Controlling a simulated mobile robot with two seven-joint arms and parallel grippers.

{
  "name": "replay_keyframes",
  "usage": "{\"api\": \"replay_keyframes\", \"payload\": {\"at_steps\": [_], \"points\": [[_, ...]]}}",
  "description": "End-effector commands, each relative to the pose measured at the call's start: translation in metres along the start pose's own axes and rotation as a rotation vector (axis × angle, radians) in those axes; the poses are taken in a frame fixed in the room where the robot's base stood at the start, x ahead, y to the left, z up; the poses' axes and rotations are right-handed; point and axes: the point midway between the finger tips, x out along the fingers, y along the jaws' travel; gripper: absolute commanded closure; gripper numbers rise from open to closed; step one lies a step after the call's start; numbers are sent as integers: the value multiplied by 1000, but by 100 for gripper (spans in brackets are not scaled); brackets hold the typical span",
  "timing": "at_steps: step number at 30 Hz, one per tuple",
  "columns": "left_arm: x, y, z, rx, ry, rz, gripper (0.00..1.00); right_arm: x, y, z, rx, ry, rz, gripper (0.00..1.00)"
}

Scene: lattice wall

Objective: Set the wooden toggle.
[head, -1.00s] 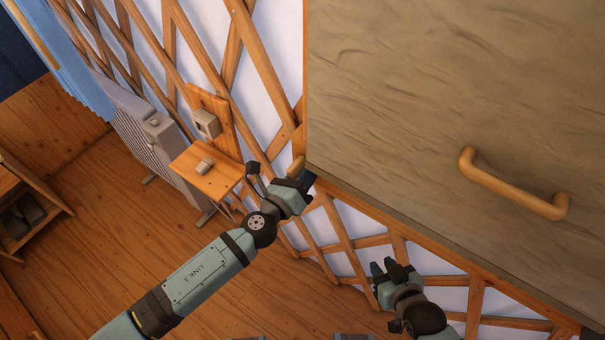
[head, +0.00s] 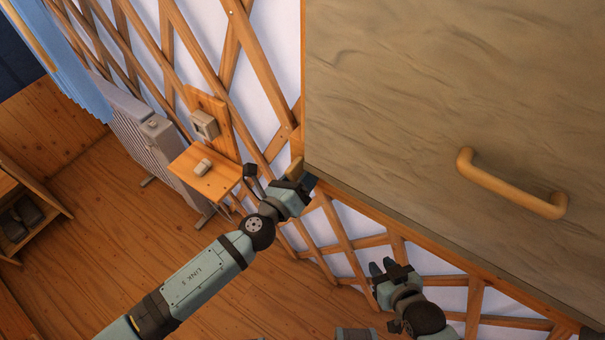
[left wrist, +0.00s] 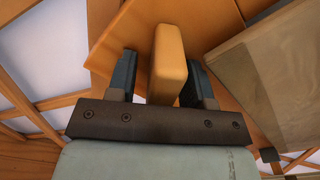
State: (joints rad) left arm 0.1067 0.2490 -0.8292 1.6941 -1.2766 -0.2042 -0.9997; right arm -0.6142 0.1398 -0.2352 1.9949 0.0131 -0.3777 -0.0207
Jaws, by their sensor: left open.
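The wooden toggle (head: 296,168) is a small light-wood block at the left edge of the large grey-brown panel (head: 400,90). In the left wrist view the toggle (left wrist: 168,62) stands between the two fingers of my left gripper (left wrist: 162,78). The fingers are open, with a gap visible on each side of the block. In the head view my left gripper (head: 297,180) is at the toggle and hides its lower part. My right gripper (head: 384,267) is lower and to the right, apart from the toggle, with its fingers open and empty.
A wooden bar handle (head: 511,187) is on the panel. A small wooden shelf (head: 218,180) with a white object (head: 203,167) and a wall box (head: 205,124) are left of the toggle. A radiator (head: 140,135) stands beyond. The lattice wall (head: 262,75) runs behind.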

Motion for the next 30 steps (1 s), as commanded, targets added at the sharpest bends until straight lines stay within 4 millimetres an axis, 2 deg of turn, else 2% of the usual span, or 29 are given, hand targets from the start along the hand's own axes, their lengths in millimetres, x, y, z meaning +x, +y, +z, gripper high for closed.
{"api": "replay_keyframes", "payload": {"at_steps": [5, 12, 18, 24, 30], "points": [[-26, 2, -2, 0, 2, 2, 53, 2, 0, 4, 0, -1, 0, 72], [-83, 2, -3, -1, 2, 1, 53, 9, 0, 14, 0, -2, -1, 72], [-118, 2, -2, -1, 1, 1, 53, 14, 0, 23, 0, -3, 0, 72], [-134, 0, -1, -1, 0, 0, 53, 16, 0, 25, 0, -3, 0, 72], [-136, 0, 0, -1, 0, 0, 53, 16, 1, 25, 0, -2, 0, 72]]}}
